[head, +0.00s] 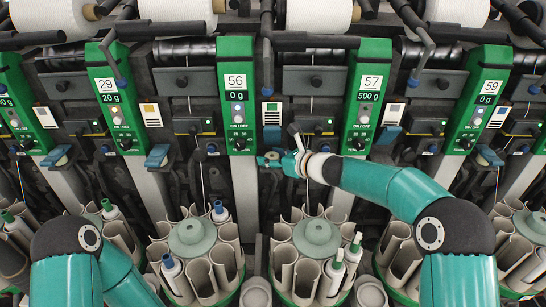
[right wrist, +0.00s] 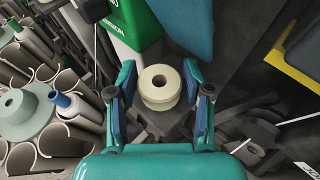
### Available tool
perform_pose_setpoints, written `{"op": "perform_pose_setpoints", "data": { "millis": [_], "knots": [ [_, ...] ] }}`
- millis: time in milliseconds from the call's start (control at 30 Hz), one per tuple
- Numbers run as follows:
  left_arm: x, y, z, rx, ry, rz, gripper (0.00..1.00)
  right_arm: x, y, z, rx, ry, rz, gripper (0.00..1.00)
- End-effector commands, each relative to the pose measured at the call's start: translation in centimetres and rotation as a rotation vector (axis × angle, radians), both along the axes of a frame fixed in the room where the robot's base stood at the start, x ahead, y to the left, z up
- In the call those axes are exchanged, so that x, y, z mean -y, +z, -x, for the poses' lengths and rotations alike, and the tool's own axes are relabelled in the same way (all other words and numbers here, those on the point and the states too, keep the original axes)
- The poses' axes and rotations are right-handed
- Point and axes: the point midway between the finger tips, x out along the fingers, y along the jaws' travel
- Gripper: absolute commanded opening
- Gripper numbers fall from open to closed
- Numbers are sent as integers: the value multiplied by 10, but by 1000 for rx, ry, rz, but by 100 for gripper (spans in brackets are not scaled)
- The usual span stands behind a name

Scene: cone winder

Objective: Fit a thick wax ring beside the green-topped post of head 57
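The thick cream wax ring (right wrist: 160,87), with a hole in its middle, sits between my right gripper's fingertips (right wrist: 161,78) in the right wrist view. In the head view my right gripper (head: 275,160) is low between the green-topped post of head 56 (head: 238,95) and the green-topped post of head 57 (head: 369,95). My left arm shows at lower left; its gripper is out of view.
Round magazines with grey tubes (head: 317,240) stand below the heads, some holding bobbins. Blue levers (head: 390,136) jut out beside the posts. White yarn cones (head: 319,14) line the top. Thin yarns run down between the heads.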

Motion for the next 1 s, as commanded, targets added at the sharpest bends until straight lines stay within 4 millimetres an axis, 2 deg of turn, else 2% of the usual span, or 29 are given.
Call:
{"op": "perform_pose_setpoints", "data": {
  "millis": [367,567,700,1000],
  "knots": [
    [0,-2,0,0,0,0,40,5,3,4,1,-1,0,51],
    [0,-12,0,0,0,0,40,26,12,23,1,-4,0,51],
    [0,-18,0,0,0,0,40,45,22,43,1,-2,-2,51],
    [0,-21,0,0,0,0,40,77,40,74,1,-1,0,51]
  ]
}}
